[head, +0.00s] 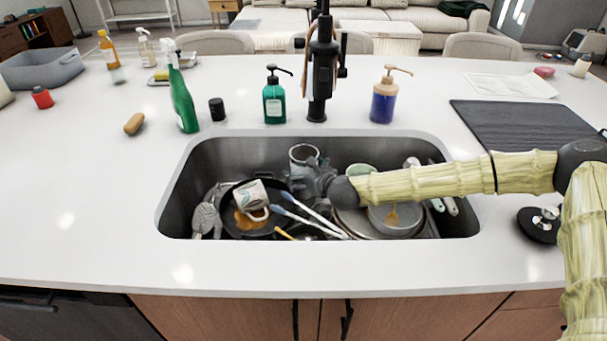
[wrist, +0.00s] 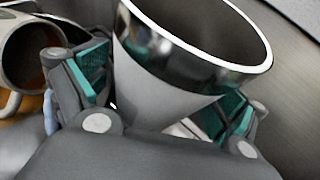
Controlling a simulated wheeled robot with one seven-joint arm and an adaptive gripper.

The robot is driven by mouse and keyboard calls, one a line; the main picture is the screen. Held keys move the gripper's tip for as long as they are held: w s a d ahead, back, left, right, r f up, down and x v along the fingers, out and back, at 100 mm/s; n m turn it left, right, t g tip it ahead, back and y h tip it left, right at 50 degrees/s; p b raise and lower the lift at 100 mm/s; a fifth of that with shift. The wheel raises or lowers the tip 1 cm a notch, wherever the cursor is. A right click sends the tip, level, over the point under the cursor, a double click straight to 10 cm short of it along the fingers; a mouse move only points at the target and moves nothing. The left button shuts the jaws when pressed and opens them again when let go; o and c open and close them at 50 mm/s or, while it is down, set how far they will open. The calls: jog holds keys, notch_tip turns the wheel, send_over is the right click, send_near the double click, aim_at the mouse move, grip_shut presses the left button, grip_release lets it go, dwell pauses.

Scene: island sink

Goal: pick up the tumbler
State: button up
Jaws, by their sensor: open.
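The tumbler (head: 303,153) is a grey metal cup standing in the sink near its back wall, just beyond my gripper (head: 308,180). In the wrist view the tumbler (wrist: 190,75) has a shiny rim and band, looks tilted, and its mouth faces up. My gripper (wrist: 160,95) is open, with one teal-padded finger on each side of the tumbler. Whether either pad touches it I cannot tell. The tumbler's lower part is hidden behind my gripper.
The sink (head: 172,195) is crowded. A patterned mug (head: 250,193) lies in a dark pan left of my gripper and shows in the wrist view (wrist: 32,45). Blue-tipped brushes (head: 310,215) and pots (head: 390,218) lie near. A black faucet (head: 318,75) stands behind.

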jog(key=c, duration=1.3)
jog(key=shift+c, duration=0.2)
jog(key=shift+r, duration=0.15)
